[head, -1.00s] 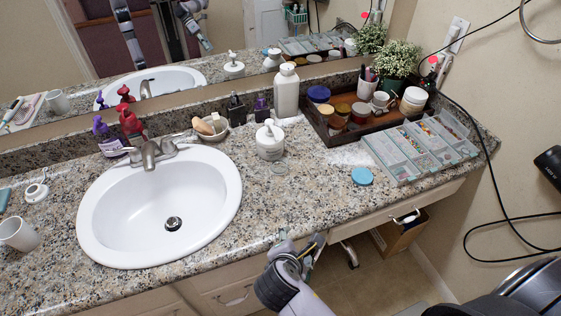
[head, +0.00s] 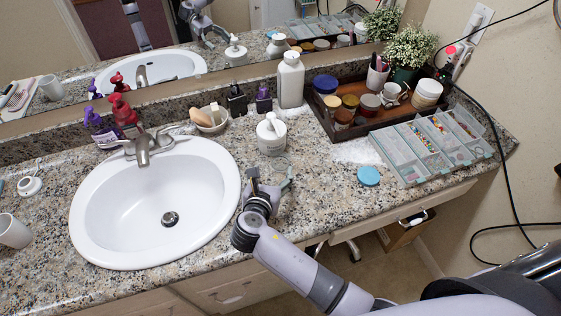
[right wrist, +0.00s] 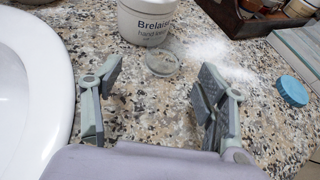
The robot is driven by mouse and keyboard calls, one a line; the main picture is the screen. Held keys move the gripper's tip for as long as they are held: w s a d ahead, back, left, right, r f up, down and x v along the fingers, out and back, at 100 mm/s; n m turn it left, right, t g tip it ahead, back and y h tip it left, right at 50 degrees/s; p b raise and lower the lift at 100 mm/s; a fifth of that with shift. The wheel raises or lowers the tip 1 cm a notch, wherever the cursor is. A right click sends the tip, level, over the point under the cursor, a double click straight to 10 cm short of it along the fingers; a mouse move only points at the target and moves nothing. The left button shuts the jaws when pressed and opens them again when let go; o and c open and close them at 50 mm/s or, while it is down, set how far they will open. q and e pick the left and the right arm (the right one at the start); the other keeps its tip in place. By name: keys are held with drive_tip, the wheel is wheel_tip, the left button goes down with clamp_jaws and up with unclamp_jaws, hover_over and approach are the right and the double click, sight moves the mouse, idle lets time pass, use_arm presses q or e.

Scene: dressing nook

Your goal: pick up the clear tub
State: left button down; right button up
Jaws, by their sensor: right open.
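The clear tub (right wrist: 163,62) is a small, low, round see-through container on the granite counter. It stands just in front of a white pump jar (right wrist: 146,22) in the right wrist view. In the head view the clear tub (head: 281,160) is hard to make out, partly behind a fingertip. My right gripper (head: 271,178) is open and empty over the counter, right of the sink. In the right wrist view its fingers (right wrist: 158,92) are spread wide, with the tub beyond them and between their lines. My left gripper is not in view.
The white sink (head: 160,200) is close on the left. A blue lid (head: 369,176), white powder, a compartment organizer (head: 430,148) and a brown tray (head: 325,125) of jars lie to the right. A tall white bottle (head: 290,82) stands behind the pump jar.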

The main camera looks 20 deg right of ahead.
sight(282, 155)
drive_tip(key=shift+x, duration=0.9)
drive_tip(key=shift+w+d+f, duration=0.1)
drive_tip(key=shift+w+d, duration=0.05)
drive_tip(key=shift+w, duration=0.1)
drive_tip(key=shift+w+d+f, duration=0.15)
drive_tip(key=shift+w+d, duration=0.15)
drive_tip(key=x, duration=0.3)
drive_tip(key=shift+w+d+f, duration=0.1)
drive_tip(key=shift+w+d, duration=0.1)
drive_tip(key=shift+d, duration=0.2)
drive_tip(key=shift+w+d+f, duration=0.2)
drive_tip(key=shift+w, duration=0.2)
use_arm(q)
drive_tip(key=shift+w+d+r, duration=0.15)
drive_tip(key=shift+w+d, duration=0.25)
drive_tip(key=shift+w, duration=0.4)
use_arm(e)
drive_tip(key=shift+c, duration=0.6)
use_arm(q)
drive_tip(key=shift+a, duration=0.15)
use_arm(e)
drive_tip(key=shift+s, duration=0.1)
drive_tip(key=c, duration=1.3)
drive_tip(key=shift+o, duration=0.2)
